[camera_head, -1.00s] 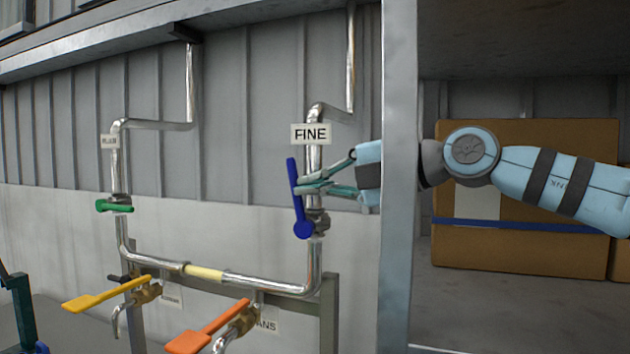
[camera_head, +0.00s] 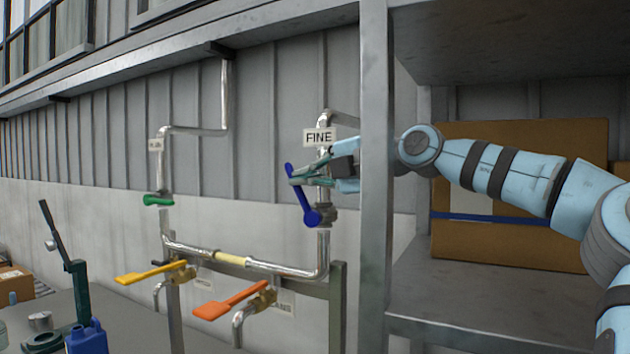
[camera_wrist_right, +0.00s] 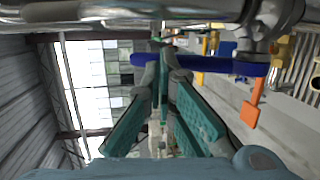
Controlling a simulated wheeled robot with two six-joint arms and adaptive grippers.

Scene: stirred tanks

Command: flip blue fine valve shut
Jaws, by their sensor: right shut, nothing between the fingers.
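The blue fine valve handle (camera_head: 306,205) sits on the right vertical pipe under the FINE label (camera_head: 319,138). It stands nearly upright, its free end leaning up and to the left from the valve body. My right gripper (camera_head: 293,174) is at the upper part of the handle, its fingers shut with nothing between them. In the right wrist view the blue handle (camera_wrist_right: 215,64) runs across just beyond the gripper fingertips (camera_wrist_right: 163,55); whether they touch cannot be told. My left gripper is not clearly in view.
A green handle (camera_head: 158,200) is on the left pipe. Yellow (camera_head: 150,272) and orange (camera_head: 230,300) handles stick out below. A metal post (camera_head: 375,180) stands right of the fine pipe, beside a shelf holding a cardboard box (camera_head: 510,247). A blue bottle (camera_head: 88,338) stands at lower left.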

